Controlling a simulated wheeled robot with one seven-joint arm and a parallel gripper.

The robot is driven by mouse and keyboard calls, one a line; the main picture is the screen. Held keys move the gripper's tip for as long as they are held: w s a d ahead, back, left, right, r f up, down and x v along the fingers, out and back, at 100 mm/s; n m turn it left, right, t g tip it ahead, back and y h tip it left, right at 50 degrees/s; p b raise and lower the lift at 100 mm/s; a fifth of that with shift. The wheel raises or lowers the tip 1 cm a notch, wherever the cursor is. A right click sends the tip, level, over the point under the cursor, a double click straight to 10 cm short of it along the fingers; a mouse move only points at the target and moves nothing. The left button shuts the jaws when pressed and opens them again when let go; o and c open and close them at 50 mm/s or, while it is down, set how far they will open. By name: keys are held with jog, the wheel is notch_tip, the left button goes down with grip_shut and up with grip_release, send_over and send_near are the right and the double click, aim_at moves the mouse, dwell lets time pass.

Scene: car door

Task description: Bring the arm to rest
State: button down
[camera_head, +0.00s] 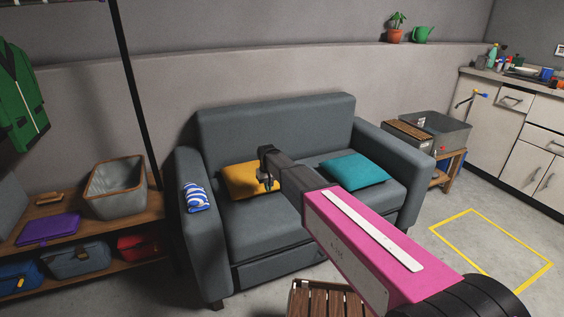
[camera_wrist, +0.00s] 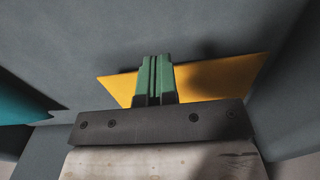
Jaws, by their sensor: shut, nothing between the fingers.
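My arm reaches out from the lower right in the head view, with a pink and white link. My gripper (camera_head: 266,168) is at its far end, in front of the grey sofa (camera_head: 275,122) and overlapping the yellow cushion (camera_head: 240,180) in the picture. In the wrist view the green fingers of my gripper (camera_wrist: 153,80) are together with nothing between them. The yellow cushion (camera_wrist: 215,80) shows behind them, and I cannot tell how far away it is. The teal cushion (camera_head: 353,170) lies on the right of the seat.
A slatted wooden table (camera_head: 320,300) stands in front of the sofa, below my arm. A shelf with a grey basket (camera_head: 116,188) is at left. A grey bin (camera_head: 440,132) stands right of the sofa. The floor inside the yellow outline (camera_head: 490,250) is clear.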

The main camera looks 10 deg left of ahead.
jog(key=s+d+m, duration=0.2)
jog(key=s+d, duration=0.5)
jog(key=d, duration=0.6)
jog(key=s+d+m, duration=0.2)
jog(key=s+d, duration=0.6)
jog(key=d, duration=0.6)
jog(key=s+d+m, duration=0.2)
jog(key=s+d, duration=0.6)
jog(key=d, duration=0.6)
jog(key=shift+r, duration=0.2)
